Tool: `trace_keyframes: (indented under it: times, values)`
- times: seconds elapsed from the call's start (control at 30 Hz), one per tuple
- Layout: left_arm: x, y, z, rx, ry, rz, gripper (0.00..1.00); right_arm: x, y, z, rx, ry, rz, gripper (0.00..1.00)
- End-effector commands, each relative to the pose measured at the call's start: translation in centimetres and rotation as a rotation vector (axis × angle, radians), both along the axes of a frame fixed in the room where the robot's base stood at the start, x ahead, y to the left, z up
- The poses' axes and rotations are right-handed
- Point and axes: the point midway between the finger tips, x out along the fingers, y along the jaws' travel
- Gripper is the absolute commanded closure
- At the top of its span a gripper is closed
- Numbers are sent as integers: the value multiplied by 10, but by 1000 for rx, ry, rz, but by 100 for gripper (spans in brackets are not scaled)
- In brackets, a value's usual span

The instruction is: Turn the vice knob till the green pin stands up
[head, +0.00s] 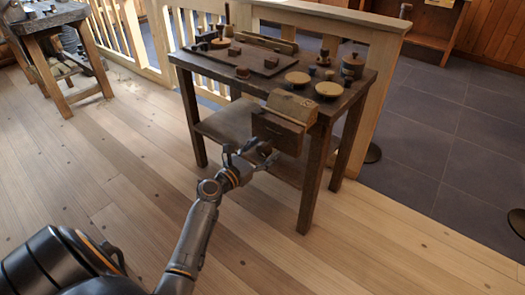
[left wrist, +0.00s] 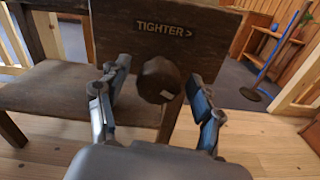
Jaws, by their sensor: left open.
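The vice (head: 292,107) is at the front edge of the dark wooden table, with a wooden front board (head: 279,132) hanging below. Its dark round knob (left wrist: 157,80) stands out from this board, under the lettering "TIGHTER >" (left wrist: 165,29). A small pale mark shows low on the knob. My left gripper (head: 250,153) is open in front of the board. In the left wrist view, its fingers (left wrist: 157,98) are spread left and right of the knob, with gaps on both sides. I cannot make out a green pin in either view. My right gripper is not in view.
The table (head: 190,62) holds a dark tray (head: 238,58) with small wooden pieces, round pale discs (head: 329,89) and turned spools. A lower shelf (head: 225,122) lies below. A wooden railing (head: 150,73) runs behind. The plank floor in front is clear.

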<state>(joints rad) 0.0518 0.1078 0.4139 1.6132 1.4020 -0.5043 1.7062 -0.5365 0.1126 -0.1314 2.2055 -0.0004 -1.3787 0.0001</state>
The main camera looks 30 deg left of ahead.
Motion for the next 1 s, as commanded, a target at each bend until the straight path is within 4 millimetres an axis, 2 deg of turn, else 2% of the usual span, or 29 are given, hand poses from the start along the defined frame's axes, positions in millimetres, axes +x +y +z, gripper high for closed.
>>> trace_keyframes:
  times: [0.27, 0.5, 0.53, 0.87, 1.0]
  values:
    - [1, 0, 0, 1, 0, 0, 36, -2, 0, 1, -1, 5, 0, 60]
    - [1, 0, 0, 1, 0, 0, 85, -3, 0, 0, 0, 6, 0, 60]
    - [1, 0, 0, 1, 0, 0, 88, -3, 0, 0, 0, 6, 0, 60]
    - [1, 0, 0, 41, -3, 1, 88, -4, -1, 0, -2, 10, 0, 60]
    - [1, 0, 0, 110, -10, 1, 88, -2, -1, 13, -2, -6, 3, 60]
